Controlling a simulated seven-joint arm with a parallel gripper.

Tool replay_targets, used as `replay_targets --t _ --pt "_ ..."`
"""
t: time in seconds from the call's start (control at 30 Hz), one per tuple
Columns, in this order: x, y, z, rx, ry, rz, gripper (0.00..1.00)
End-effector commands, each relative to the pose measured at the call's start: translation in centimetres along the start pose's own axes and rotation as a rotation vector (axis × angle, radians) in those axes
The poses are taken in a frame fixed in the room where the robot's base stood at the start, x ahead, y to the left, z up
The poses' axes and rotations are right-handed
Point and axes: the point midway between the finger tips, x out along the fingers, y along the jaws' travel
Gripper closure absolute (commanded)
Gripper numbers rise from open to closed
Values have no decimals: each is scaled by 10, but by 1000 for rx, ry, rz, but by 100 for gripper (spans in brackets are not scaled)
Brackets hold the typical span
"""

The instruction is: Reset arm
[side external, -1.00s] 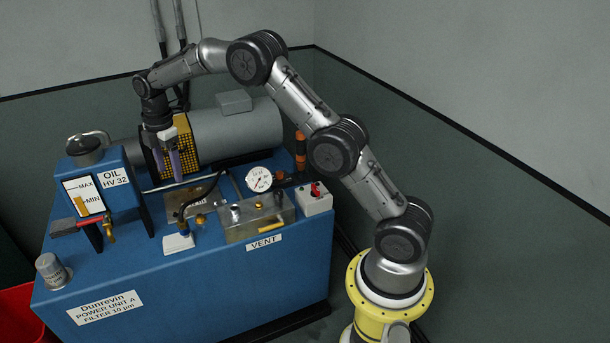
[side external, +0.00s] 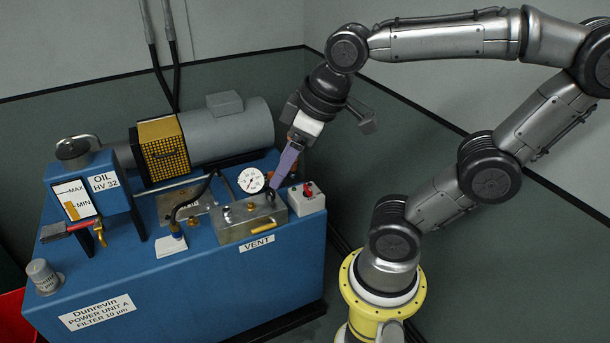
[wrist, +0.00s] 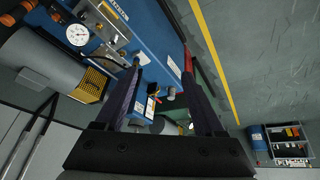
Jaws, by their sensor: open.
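My gripper (side external: 284,167) is open and empty in the side external view, with its purple fingers pointing down and to the left above the back right part of the blue power unit. In the wrist view my gripper (wrist: 165,85) shows two spread purple fingers with nothing between them. In the side external view the tips overlap the area near the pressure gauge (side external: 251,180) and the box with the red switch (side external: 307,198). I cannot tell how far above them the fingers are.
The blue power unit (side external: 200,280) carries a grey motor (side external: 232,130), an oil tank (side external: 118,200), a red-handled valve (side external: 68,229) and a vent block (side external: 232,232). A red bin (side external: 12,318) stands at the lower left.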

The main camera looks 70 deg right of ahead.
Motion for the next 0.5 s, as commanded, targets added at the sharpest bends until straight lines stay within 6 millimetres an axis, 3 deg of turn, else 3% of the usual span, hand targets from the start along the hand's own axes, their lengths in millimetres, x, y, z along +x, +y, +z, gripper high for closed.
replay_targets --t 0.1,0.2,0.5 --pt "1 -5 27 82 30 -1 29" --pt "2 -8 38 122 40 -2 29" --pt "3 -8 42 137 42 -3 29"
